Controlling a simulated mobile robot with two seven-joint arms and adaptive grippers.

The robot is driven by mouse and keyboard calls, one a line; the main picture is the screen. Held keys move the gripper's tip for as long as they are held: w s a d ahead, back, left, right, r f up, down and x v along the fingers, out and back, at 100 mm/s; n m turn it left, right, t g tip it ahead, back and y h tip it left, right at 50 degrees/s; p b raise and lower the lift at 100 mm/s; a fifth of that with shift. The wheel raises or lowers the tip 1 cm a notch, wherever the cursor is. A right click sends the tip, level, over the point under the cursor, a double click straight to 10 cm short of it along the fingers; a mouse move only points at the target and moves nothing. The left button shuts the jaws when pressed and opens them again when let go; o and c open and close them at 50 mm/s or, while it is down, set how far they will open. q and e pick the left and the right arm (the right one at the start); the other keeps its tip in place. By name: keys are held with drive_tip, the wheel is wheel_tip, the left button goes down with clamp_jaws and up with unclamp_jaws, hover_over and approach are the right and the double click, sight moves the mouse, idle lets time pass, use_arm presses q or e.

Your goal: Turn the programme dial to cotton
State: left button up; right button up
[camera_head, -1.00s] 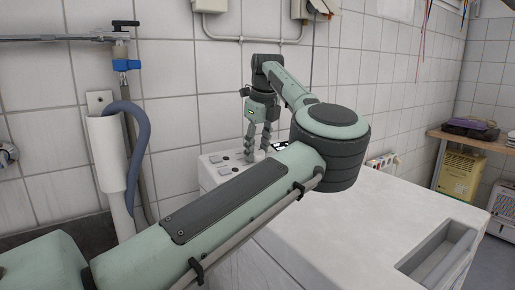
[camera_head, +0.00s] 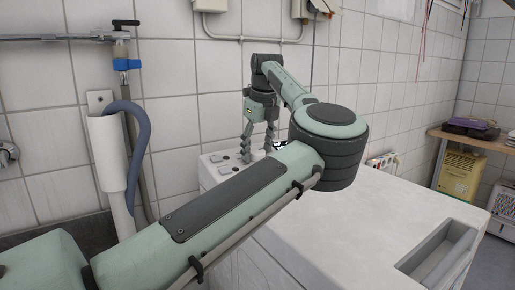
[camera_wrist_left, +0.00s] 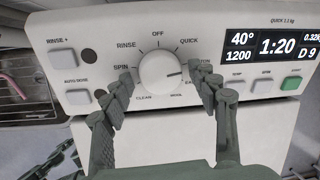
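The programme dial (camera_wrist_left: 160,72) is a round white knob on the washer's white control panel, seen in the left wrist view. Its dark mark points right. Labels around it include OFF, QUICK, RINSE, SPIN and CLEAN; I cannot read a cotton label, and the right finger covers part of the ring. My left gripper (camera_wrist_left: 163,78) is open, one finger on each side of the dial, with a visible gap to each side. In the head view my left gripper (camera_head: 259,155) reaches down to the panel, and my forearm hides much of it. My right gripper is not in view.
The display (camera_wrist_left: 270,45) reads QUICK, 40°, 1200 and 1:20. Buttons flank the dial, including a green one (camera_wrist_left: 290,83). The washer's white top (camera_head: 350,225) is clear. A grey hose (camera_head: 135,150) in a white pipe stands left, and a tiled wall is behind.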

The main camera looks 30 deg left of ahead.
use_arm(q)
drive_tip(key=shift+r, duration=0.1)
drive_tip(key=v, duration=1.2)
idle(0.4)
